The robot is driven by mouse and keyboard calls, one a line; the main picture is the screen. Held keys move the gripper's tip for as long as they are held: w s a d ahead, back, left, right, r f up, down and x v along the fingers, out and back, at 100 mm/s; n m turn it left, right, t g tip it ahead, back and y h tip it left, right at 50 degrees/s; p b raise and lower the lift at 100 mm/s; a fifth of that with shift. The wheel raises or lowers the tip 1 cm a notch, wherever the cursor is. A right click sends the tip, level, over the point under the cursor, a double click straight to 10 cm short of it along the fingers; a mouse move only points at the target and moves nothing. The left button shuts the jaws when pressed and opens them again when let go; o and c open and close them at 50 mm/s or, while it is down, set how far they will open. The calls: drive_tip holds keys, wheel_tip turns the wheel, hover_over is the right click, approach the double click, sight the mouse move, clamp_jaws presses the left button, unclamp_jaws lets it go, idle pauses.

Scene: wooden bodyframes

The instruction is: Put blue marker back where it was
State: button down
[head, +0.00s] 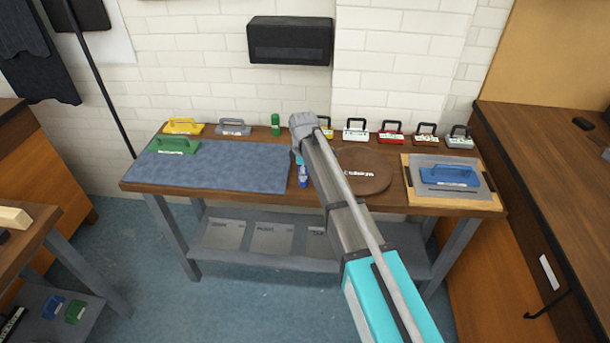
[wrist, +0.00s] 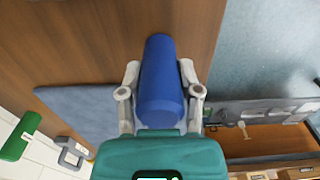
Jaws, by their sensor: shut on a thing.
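The blue marker (head: 303,177) is upright near the middle of the workbench, between the blue-grey mat and the brown round board. In the wrist view the blue marker (wrist: 160,75) lies between the two grey fingers of my gripper (wrist: 159,92), which is shut on it. In the head view my gripper (head: 299,161) is mostly hidden behind my arm, at the marker's upper part. I cannot tell whether the marker's lower end touches the bench top.
The blue-grey mat (head: 225,168) is left of the marker, with a green float (head: 175,146) on it. A green marker (head: 275,125) stands at the back edge. The brown round board (head: 365,172) is to the right. Several handled blocks line the back right.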

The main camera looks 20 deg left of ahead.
drive_tip(key=shift+f, duration=0.15)
drive_tip(key=shift+c, duration=1.5)
unclamp_jaws()
wheel_tip(320, 180, up, 12)
drive_tip(key=p, duration=1.2)
drive_tip(key=shift+r, duration=0.2)
drive_tip(key=shift+d, duration=0.1)
drive_tip(key=s+d+m, duration=0.5)
drive_tip(key=d+m, duration=0.2)
drive_tip(key=d, duration=0.7)
drive_tip(key=s+d+m, duration=0.6)
drive_tip(key=d+m, duration=0.1)
drive_tip(key=d, duration=0.8)
drive_tip(key=s+d+m, duration=0.6)
drive_tip(key=d, duration=0.8)
drive_tip(key=shift+d+m, duration=0.3)
drive_tip(key=shift+m, duration=0.1)
